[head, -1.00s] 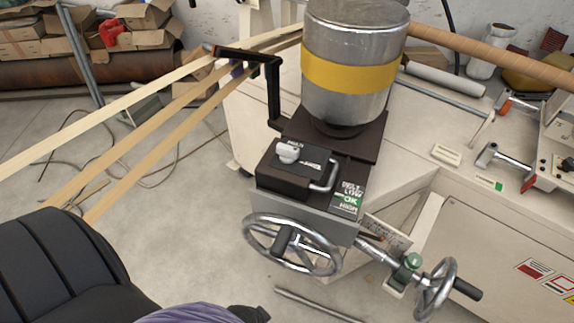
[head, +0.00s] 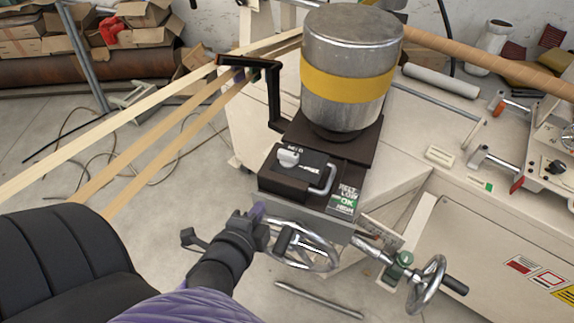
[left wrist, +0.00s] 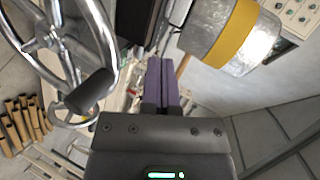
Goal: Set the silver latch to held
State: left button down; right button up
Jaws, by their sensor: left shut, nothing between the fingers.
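The silver latch (head: 288,157) is a small pale knob on top of a black box (head: 283,185), with a label behind it and another to its right, which seems to read FREE. I cannot tell for sure which label it points to. My left gripper (head: 258,212) is below and left of the box in the head view, near the rim of the large handwheel, apart from the latch. Its purple fingers are shut and empty in the left wrist view (left wrist: 165,80). The latch is not clearly seen there. My right gripper is not in view.
A silver handwheel (head: 329,245) stands in front of the box, and a silver U-shaped handle (head: 325,180) beside the latch. A metal cylinder with a yellow band (head: 347,86) rises behind. A black bracket (head: 274,95) and tan strips (head: 150,115) are at the left.

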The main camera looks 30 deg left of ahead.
aim_at(292, 161)
pick_arm(q)
jog(key=shift+w+d+r+m+t, duration=0.15)
jog(key=shift+m+t, duration=0.15)
jog(key=shift+m, duration=0.3)
jog(key=shift+s+r+m+t, duration=0.15)
jog(key=shift+m+t, duration=0.15)
jog(key=shift+m, duration=0.3)
jog(key=shift+w, duration=0.1)
jog(key=b+x, duration=0.1)
jog(key=x, duration=1.1)
jog(key=shift+w+d+r+b, duration=0.15)
jog(key=shift+w+b, duration=0.2)
jog(key=shift+w, duration=0.75)
